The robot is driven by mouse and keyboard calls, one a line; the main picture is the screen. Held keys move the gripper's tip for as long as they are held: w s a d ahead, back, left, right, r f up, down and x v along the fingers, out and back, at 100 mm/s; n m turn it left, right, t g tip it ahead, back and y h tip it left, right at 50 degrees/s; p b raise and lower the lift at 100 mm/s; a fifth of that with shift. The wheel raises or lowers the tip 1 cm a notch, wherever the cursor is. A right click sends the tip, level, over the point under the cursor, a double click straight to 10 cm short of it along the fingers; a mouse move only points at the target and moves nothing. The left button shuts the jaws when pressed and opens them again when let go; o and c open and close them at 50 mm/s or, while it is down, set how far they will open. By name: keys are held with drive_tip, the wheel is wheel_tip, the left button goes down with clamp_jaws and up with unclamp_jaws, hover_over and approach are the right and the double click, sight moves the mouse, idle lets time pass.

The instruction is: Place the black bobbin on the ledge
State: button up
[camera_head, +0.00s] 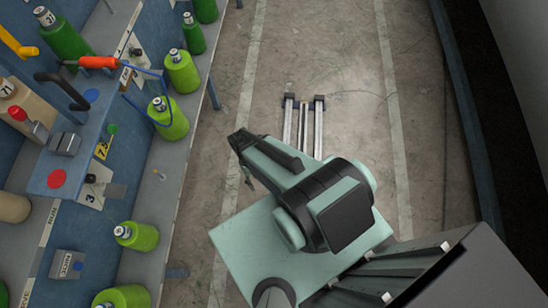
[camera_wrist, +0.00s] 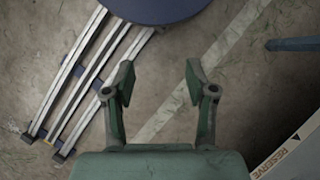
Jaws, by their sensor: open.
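My gripper (camera_wrist: 158,78) is open and empty in the wrist view, its two green-grey fingers spread above the bare concrete floor. In the head view my gripper (camera_head: 246,165) hangs over the floor to the right of the blue wall unit. A blue ledge (camera_head: 84,160) juts from that unit at the left, with red, blue and green round spots. A small dark grey block (camera_head: 65,143) sits on it. I cannot pick out a black bobbin for certain in either view.
An orange-handled tool (camera_head: 98,62) with a blue frame and a black bent handle (camera_head: 62,90) are by the ledge.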

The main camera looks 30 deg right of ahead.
drive_tip(key=s+d+g, duration=0.1)
drive_tip(key=s, duration=0.9)
drive_tip(key=shift+s+r+m, duration=0.15)
drive_tip(key=shift+r+m, duration=0.1)
drive_tip(key=shift+m, duration=0.05)
